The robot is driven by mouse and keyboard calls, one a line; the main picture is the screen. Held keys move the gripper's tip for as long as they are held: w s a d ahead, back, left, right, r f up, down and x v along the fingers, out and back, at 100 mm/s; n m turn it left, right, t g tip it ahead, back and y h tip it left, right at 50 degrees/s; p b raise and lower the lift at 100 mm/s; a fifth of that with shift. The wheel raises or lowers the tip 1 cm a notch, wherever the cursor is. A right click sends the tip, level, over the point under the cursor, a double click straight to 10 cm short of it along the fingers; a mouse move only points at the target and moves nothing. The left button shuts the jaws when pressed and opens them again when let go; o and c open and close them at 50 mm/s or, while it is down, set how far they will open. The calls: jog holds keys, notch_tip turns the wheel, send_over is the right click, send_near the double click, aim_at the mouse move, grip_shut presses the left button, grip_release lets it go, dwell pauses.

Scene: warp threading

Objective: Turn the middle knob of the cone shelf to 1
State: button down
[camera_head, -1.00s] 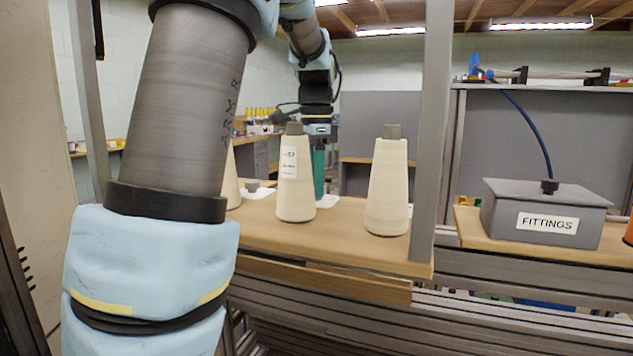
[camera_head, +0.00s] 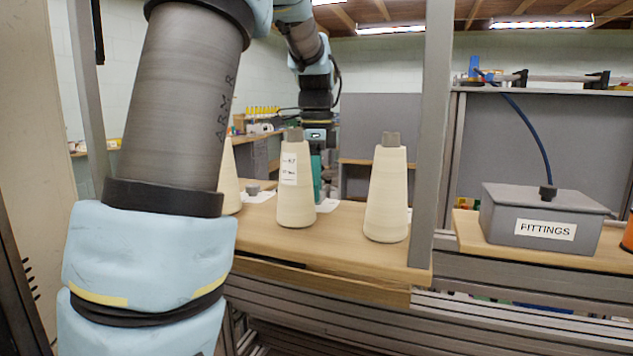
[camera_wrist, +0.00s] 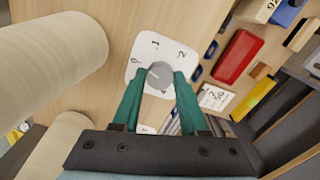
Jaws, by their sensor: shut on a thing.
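In the wrist view the grey round knob (camera_wrist: 160,76) sits on a white dial plate (camera_wrist: 138,74) marked 0, 1 and 2. A pale line on its face seems to point between 0 and 1; I cannot tell exactly. My gripper (camera_wrist: 161,80) points down with its two green fingers shut on the knob's sides. In the head view my gripper (camera_head: 317,184) is partly behind a cream cone, and the knob is hidden there. The wooden cone shelf (camera_head: 340,248) carries this dial among the cones.
A labelled cream cone (camera_head: 296,190) stands in front of my gripper, another cone (camera_head: 387,195) to its right. A second knob (camera_head: 253,190) is further left. A grey post (camera_head: 432,140) and the FITTINGS box (camera_head: 545,215) are right. A red box (camera_wrist: 238,57) lies beyond the dial.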

jog(key=m+p, duration=0.2)
jog(key=m, duration=0.2)
jog(key=shift+r+m, duration=0.15)
jog(key=shift+m, duration=0.15)
jog(key=shift+m+p, duration=0.65)
jog(key=shift+m, duration=1.25)
jog(key=shift+c, duration=2.2)
grip_release()
jog(key=shift+r, duration=3.6)
